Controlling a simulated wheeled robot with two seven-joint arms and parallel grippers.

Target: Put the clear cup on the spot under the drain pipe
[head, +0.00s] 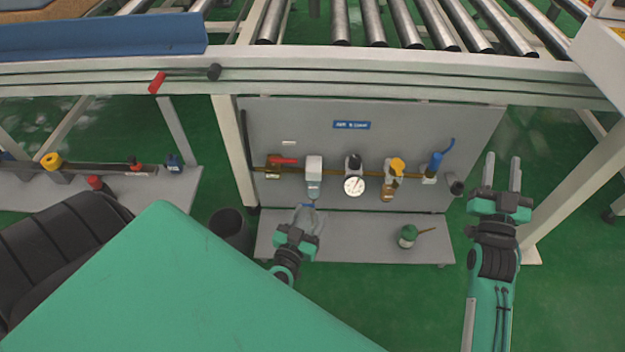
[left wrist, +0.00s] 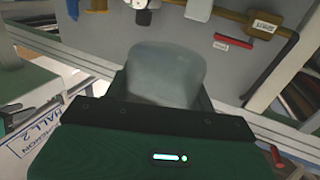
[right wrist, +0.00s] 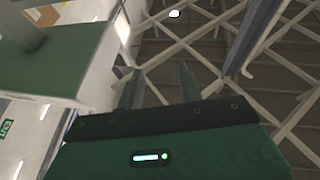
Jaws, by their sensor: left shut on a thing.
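The clear cup (head: 309,216) is in my left gripper (head: 305,218), just above or on the grey lower shelf (head: 380,228). In the left wrist view the cup (left wrist: 166,72) fills the space between the fingers and looks cloudy and translucent. Above it on the panel hangs a white unit with a bluish clear bowl (head: 313,186), probably the one with the drain pipe. The pipe end and the spot are hidden or too small to tell. Whether the cup touches the shelf cannot be told. My right gripper (head: 502,174) is open and empty, right of the panel.
The grey panel (head: 440,130) carries a brass line with a red-handled valve (head: 283,160), a pressure gauge (head: 354,186) and other fittings. A green oil can (head: 408,236) stands on the shelf at right. A dark bin (head: 230,228) is left. The roller conveyor's rail (head: 400,80) runs above.

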